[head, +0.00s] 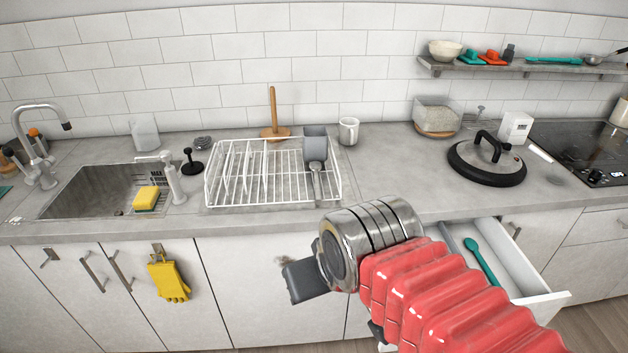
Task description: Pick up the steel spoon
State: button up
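I cannot clearly make out which thing is the steel spoon. A steel utensil with a rounded bowl (594,59), a ladle or spoon, lies at the right end of the wall shelf. A grey long-handled utensil (315,148) leans in the white wire rack (222,200), its handle toward the front. The open drawer (536,283) holds a teal spoon (481,262) and a greyish strip beside it, partly hidden by my arm. My gripper (303,281) is a dark block in front of the counter, below the rack; its finger opening is not visible.
The sink (85,190) with a yellow sponge (146,198) is at left. A black-rimmed lid (486,160) lies at right near the black hob (580,145). Counter between rack and lid is clear.

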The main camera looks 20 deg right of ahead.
aim_at(315, 166)
jog(key=u, duration=0.35)
jog(key=k, duration=0.45)
jog(key=u, duration=1)
jog(key=k, duration=0.9)
jog(key=u, duration=0.45)
jog(key=i, duration=0.95)
jog(key=z, duration=0.75)
jog(key=i, duration=0.6)
jog(key=z, duration=0.75)
jog(key=i, duration=0.65)
jog(key=z, duration=0.4)
